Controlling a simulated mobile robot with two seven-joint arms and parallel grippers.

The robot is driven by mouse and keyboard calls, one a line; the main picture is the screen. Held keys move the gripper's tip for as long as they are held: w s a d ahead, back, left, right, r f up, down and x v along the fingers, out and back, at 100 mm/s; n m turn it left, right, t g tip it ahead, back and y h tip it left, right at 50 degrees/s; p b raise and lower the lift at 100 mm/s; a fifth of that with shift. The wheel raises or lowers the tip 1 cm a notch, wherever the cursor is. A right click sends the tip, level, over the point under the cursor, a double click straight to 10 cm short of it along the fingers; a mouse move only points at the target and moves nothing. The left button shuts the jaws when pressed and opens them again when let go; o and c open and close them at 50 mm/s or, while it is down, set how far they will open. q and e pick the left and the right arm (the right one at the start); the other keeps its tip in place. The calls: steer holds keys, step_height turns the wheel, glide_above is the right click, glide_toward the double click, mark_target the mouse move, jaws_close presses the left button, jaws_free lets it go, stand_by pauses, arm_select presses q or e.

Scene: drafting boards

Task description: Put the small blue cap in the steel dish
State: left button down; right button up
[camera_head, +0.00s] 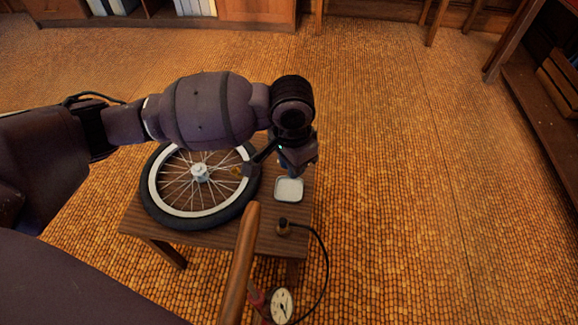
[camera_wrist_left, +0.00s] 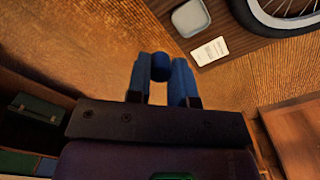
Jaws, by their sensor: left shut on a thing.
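The small blue cap (camera_wrist_left: 160,67) is pinched between the two blue fingertips of my left gripper (camera_wrist_left: 161,78) in the left wrist view. In the head view my left gripper (camera_head: 297,158) is near the table's far right side, just beyond the dish; the cap cannot be made out there. The steel dish (camera_head: 289,189), a small rounded square, sits on the small wooden table (camera_head: 228,236) to the right of the wheel. It also shows at the top of the left wrist view (camera_wrist_left: 190,18), apart from the cap, and its visible inside looks empty. My right gripper is not in view.
A spoked bicycle wheel (camera_head: 247,207) covers the table's left part. A white card (camera_wrist_left: 209,51) lies beside the dish. A wooden bar (camera_head: 240,265) crosses the front.

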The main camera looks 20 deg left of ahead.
arm_select(q)
steer(key=w+f+m, duration=0.4)
steer(key=f+m, duration=0.3)
steer(key=m, duration=2.4)
glide_toward(289, 190)
steer(key=shift+s+d+f+b, duration=0.1)
steer(key=shift+f+b, duration=0.6)
steer(key=shift+f, duration=0.05)
steer(key=shift+f+b, duration=1.25)
steer(key=shift+f, duration=1.3)
steer(key=shift+r, duration=0.1)
steer(key=c, duration=0.9)
jaws_free()
